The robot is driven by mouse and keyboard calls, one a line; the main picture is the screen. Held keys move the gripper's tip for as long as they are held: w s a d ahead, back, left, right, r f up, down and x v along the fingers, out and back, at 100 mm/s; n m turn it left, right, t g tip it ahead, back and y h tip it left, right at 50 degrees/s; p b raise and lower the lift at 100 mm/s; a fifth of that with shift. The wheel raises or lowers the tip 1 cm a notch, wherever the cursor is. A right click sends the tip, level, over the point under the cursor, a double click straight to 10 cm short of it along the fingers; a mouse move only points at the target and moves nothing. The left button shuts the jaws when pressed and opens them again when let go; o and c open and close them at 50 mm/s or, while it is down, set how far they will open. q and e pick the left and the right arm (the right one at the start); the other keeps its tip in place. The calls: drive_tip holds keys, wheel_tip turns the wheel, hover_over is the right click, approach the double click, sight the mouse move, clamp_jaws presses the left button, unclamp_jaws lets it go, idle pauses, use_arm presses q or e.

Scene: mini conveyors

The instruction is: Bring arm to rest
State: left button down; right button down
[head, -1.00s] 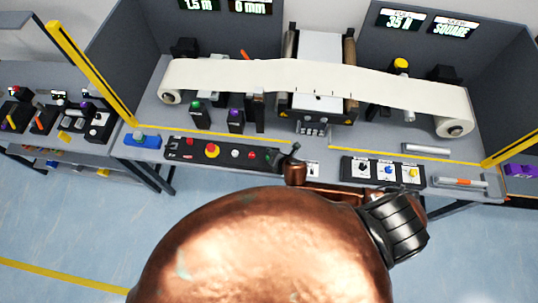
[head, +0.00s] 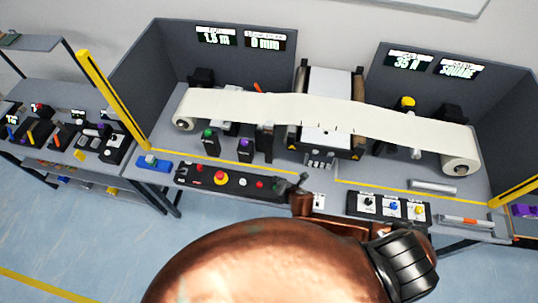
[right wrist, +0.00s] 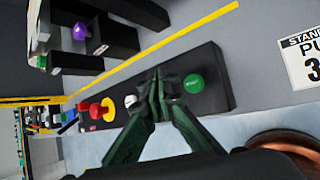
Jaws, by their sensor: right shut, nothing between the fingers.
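My right arm's copper links fill the bottom middle of the head view. My right gripper (head: 303,184) shows small at the front edge of the conveyor bench (head: 330,176). In the right wrist view my right gripper (right wrist: 160,90) has its dark green fingers together with nothing between them. The fingertips are in front of a black control panel (right wrist: 215,85), between a green button (right wrist: 194,83) and a white button (right wrist: 131,101). I cannot tell whether they touch the panel. My left gripper is in neither view.
A white paper web (head: 330,112) runs across rollers on the bench. A red emergency button (head: 221,177), a blue block (head: 153,163) and a switch box (head: 388,206) line the front. Yellow posts (head: 112,98) stand at the bench sides. Blue floor (head: 60,235) is open at left.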

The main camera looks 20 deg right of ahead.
drive_tip(key=s+d+r+m+g+h, duration=0.1)
drive_tip(key=s+d+r+m+g, duration=0.1)
drive_tip(key=s+d+m, duration=0.5)
drive_tip(key=s+d+r+m+g, duration=0.2)
drive_tip(key=s+r+m, duration=0.1)
drive_tip(key=s+m, duration=0.75)
drive_tip(key=s+d+r+m+g+h, duration=0.1)
drive_tip(key=s+d+r+m+g, duration=0.1)
drive_tip(key=s+d+m, duration=0.65)
drive_tip(key=a+f+b, duration=0.2)
drive_tip(key=f+b, duration=0.1)
drive_tip(key=f, duration=1)
drive_tip(key=w+a+f+m+b, duration=0.1)
drive_tip(key=f+b, duration=0.3)
drive_tip(key=f, duration=0.8)
drive_tip(key=a+f+b, duration=0.2)
drive_tip(key=f+b, duration=0.1)
drive_tip(key=f, duration=1)
drive_tip(key=s+f+g+b, duration=0.1)
drive_tip(key=s+f+b, duration=0.3)
drive_tip(key=s+f, duration=0.6)
drive_tip(key=s+f+g+b, duration=0.1)
drive_tip(key=s+f+b, duration=0.4)
drive_tip(key=s+f, duration=0.5)
wheel_tip(320, 180, down, 8)
drive_tip(key=shift+y, duration=0.4)
